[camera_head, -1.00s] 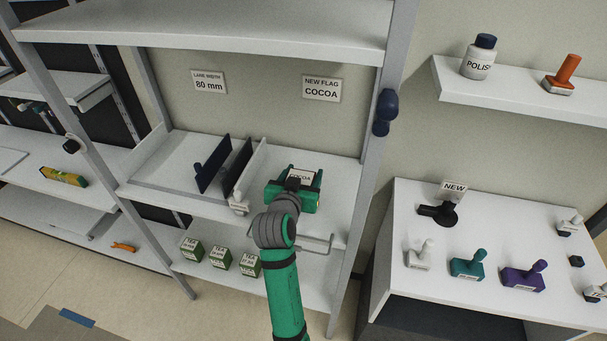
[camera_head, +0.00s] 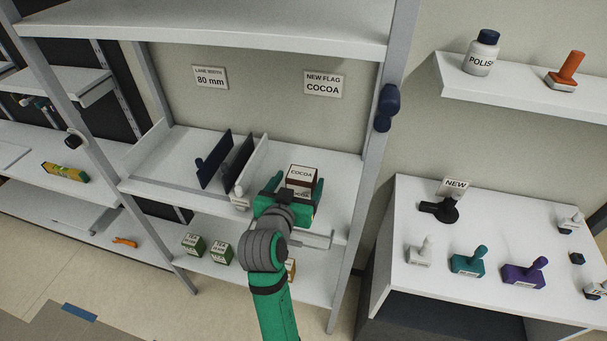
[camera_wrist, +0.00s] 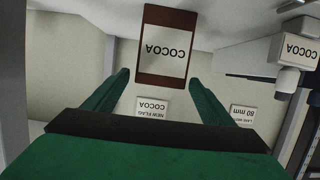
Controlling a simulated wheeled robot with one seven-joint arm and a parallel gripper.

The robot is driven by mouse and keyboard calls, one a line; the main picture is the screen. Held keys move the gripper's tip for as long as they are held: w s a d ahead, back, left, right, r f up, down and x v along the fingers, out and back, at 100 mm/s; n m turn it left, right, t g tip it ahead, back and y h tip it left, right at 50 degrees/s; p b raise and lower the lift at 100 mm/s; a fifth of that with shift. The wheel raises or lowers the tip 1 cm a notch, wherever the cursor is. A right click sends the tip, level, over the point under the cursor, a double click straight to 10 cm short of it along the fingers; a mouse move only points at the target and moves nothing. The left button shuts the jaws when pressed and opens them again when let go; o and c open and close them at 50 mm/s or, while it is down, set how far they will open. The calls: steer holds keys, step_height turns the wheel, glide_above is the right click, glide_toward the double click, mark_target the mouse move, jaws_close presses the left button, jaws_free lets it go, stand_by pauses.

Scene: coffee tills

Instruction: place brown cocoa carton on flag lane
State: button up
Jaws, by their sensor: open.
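The brown cocoa carton (camera_head: 302,174) stands upright on the middle shelf (camera_head: 345,172), right of the white divider (camera_head: 257,158). In the wrist view, which is upside down, the carton (camera_wrist: 165,48) shows its COCOA label between and beyond my fingertips, with gaps on both sides. My green gripper (camera_head: 288,196) is open in front of the carton and hides its lower part. A small white flag piece (camera_head: 239,197) stands at the shelf's front edge by the dividers; it reads COCOA in the wrist view (camera_wrist: 295,50). A NEW FLAG COCOA sign (camera_head: 323,84) hangs behind.
Dark dividers (camera_head: 214,161) stand left of the white one. Left of them the shelf is bare. A wire handle (camera_head: 318,242) juts out below the shelf front. Tea boxes (camera_head: 221,254) stand on the lower shelf. A right-hand table (camera_head: 395,280) holds several stamp-like pieces.

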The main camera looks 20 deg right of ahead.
steer(key=shift+v, duration=2.35)
steer(key=shift+a, duration=0.1)
